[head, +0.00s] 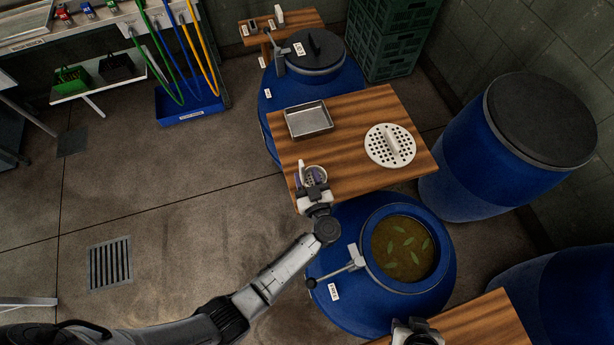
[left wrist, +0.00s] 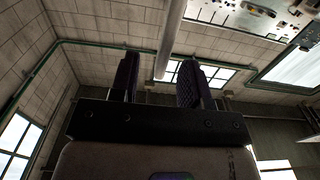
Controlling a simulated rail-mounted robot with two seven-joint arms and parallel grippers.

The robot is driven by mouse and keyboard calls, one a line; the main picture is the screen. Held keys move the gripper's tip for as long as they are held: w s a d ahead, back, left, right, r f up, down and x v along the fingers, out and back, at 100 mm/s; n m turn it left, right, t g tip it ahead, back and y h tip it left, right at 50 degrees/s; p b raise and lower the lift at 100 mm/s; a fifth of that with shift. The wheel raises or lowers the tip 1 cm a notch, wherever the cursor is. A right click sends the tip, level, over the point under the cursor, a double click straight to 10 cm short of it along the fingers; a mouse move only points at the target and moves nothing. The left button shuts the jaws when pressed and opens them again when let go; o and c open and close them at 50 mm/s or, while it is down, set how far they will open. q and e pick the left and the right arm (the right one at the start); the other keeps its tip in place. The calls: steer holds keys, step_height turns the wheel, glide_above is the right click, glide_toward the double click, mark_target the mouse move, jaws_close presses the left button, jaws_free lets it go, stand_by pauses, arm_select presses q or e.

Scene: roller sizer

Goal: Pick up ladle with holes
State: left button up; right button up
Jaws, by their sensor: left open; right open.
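A small pale round piece with dark holes, which looks like the ladle's bowl (head: 317,170), is at the near left edge of the wooden board. My left gripper (head: 311,178) is in front of it and hides part of it. I cannot tell whether they touch. In the left wrist view my left gripper (left wrist: 160,82) is open, its dark padded fingers apart, with only wall, pipe and windows behind. My right gripper (head: 416,328) is partly in view at the bottom edge; its fingertips are hard to make out.
The wooden board (head: 350,180) holds a metal tray (head: 308,119) and a white perforated disc (head: 378,158) with a raised grip. An open blue barrel (head: 437,298) with liquid and leaves stands nearer. A closed blue barrel (head: 462,170) stands right.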

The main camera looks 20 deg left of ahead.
mark_target(303, 172)
arm_select(q)
steer(key=b+x, duration=0.2)
steer(key=x, duration=0.2)
steer(key=shift+s+a+f+b, duration=0.1)
steer(key=shift+a+f+b, duration=0.05)
steer(key=shift+f+b, duration=0.2)
steer(key=shift+w+a+r+b, duration=0.2)
steer(key=shift+w+a+b, duration=0.2)
steer(key=shift+w, duration=0.2)
steer(key=shift+c, duration=0.3)
steer(key=c, duration=0.3)
jaws_close()
